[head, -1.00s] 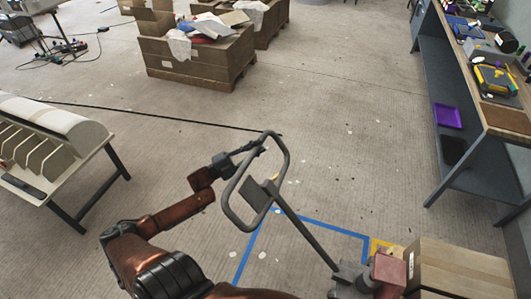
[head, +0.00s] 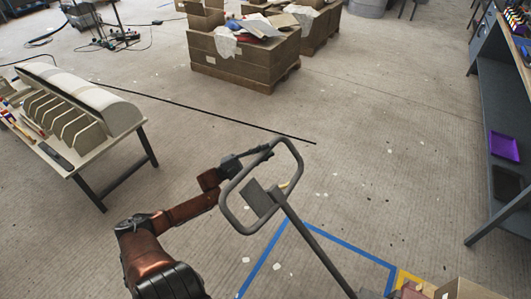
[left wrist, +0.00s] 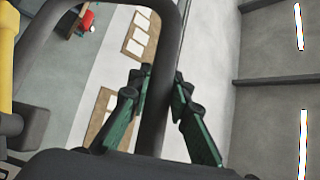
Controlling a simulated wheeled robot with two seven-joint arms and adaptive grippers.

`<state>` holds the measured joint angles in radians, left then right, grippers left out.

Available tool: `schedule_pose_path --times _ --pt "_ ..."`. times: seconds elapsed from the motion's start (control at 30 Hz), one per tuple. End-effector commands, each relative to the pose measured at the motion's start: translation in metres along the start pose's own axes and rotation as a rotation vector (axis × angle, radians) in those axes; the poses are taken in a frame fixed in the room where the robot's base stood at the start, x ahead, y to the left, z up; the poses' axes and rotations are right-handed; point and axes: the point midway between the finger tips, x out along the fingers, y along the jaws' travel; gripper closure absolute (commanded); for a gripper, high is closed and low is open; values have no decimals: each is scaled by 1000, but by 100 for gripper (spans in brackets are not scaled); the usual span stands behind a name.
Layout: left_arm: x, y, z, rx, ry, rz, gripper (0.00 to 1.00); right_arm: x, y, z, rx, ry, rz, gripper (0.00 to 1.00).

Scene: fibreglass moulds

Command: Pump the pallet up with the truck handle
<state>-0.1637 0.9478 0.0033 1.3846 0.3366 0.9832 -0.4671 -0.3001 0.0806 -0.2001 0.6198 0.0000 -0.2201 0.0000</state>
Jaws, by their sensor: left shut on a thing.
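The grey truck handle (head: 318,248) rises from the bottom right of the head view, tilted to the left, and ends in a rounded loop. My left gripper (head: 262,153) is shut on the top of this loop, at its upper left side. In the left wrist view the two green-padded fingers (left wrist: 160,82) close around the dark bar of the handle (left wrist: 173,42). The truck's lower body and the pallet are out of view. Only the top edge of a cardboard box (head: 470,290) shows at the bottom right. My right gripper is not in view.
A table with curved mould panels (head: 95,150) stands at the left. A grey workbench (head: 500,110) runs along the right. Blue floor tape (head: 350,248) lies around the handle's base. The middle floor is clear.

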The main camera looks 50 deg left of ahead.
Motion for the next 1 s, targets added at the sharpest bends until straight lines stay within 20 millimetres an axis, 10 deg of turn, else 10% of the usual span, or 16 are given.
schedule_pose_path --times 0.17,0.2,0.47,1.0 --pt "-2 1 1 -1 -5 3 100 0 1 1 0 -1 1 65" --pt "-2 1 1 -1 -5 3 80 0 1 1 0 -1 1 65" --pt "-1 1 1 0 -3 2 63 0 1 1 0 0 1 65" --pt "-38 1 2 1 -7 1 63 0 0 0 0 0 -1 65"
